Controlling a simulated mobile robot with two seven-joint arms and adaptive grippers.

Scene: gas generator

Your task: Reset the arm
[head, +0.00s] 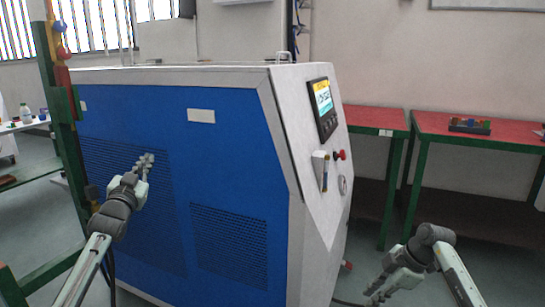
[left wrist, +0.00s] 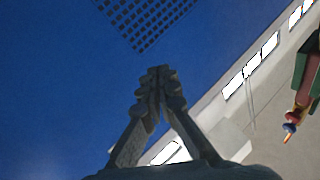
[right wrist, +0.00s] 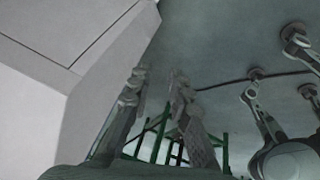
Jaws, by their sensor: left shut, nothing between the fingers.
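My left gripper (head: 147,160) is in front of the generator's blue side panel, near a vent grille. In the left wrist view its fingers (left wrist: 158,75) meet at the tips with nothing between them. My right gripper (head: 376,290) is low, to the right of the generator's white front. In the right wrist view its fingers (right wrist: 159,76) stand apart with nothing between them. The gas generator (head: 240,150) is a large blue and white cabinet with a lit screen (head: 323,98) and a red button (head: 340,155) on its sloped front.
Red-topped tables with green legs (head: 470,130) stand at the right, one bearing a small tray of parts (head: 469,126). A green post (head: 62,120) with colored fittings stands at the left, close to my left arm. Grey floor shows between the generator and tables.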

